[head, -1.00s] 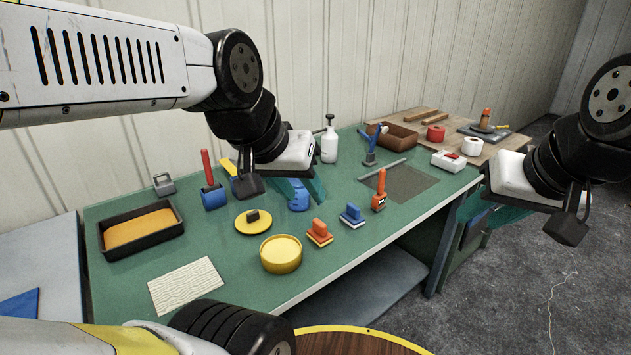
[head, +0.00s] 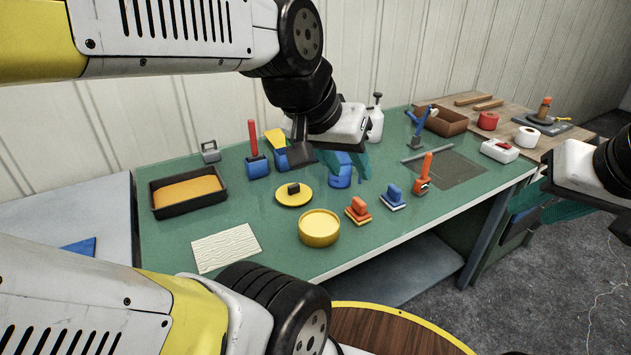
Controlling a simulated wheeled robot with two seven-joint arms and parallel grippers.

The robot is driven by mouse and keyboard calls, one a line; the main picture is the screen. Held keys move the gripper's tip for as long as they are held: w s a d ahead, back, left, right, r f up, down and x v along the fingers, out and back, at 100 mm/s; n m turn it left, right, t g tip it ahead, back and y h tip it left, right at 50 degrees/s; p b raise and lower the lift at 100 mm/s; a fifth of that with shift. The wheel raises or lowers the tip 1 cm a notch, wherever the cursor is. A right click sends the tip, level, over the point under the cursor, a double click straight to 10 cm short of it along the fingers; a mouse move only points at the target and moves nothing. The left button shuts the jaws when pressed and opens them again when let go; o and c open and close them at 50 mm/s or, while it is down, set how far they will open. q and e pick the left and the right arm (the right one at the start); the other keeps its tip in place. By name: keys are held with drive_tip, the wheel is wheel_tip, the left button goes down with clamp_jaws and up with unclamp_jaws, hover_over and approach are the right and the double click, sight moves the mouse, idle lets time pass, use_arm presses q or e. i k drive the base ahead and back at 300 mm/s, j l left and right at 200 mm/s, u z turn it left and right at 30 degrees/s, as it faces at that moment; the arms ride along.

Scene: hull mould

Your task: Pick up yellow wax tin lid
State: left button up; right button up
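The yellow wax tin lid (head: 294,202) is a flat yellow disc with a dark block-like knob on top. It lies on the green table top, behind and left of the round yellow wax tin (head: 319,230). My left gripper (head: 348,168) hangs above the table to the right of and beyond the lid, apart from it. Its teal fingers are spread, with a blue object (head: 340,179) showing behind or below them. My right gripper (head: 572,207) is at the right edge, past the table's right end. Its fingers look apart and empty, partly hidden by the arm.
Orange (head: 358,211) and blue (head: 394,197) handled blocks stand right of the tin. A black tray of orange material (head: 190,193) and a white textured sheet (head: 226,248) are at left. A red-handled blue tool (head: 257,166) stands behind the lid. A round wooden top (head: 390,335) is in front.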

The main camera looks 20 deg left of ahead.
sight(291, 195)
drive_tip(key=i+u, duration=0.15)
drive_tip(key=u, duration=0.3)
drive_tip(key=i+u, duration=0.2)
drive_tip(key=u, duration=0.25)
drive_tip(key=i+l+u, duration=0.1)
drive_tip(key=u, duration=0.35)
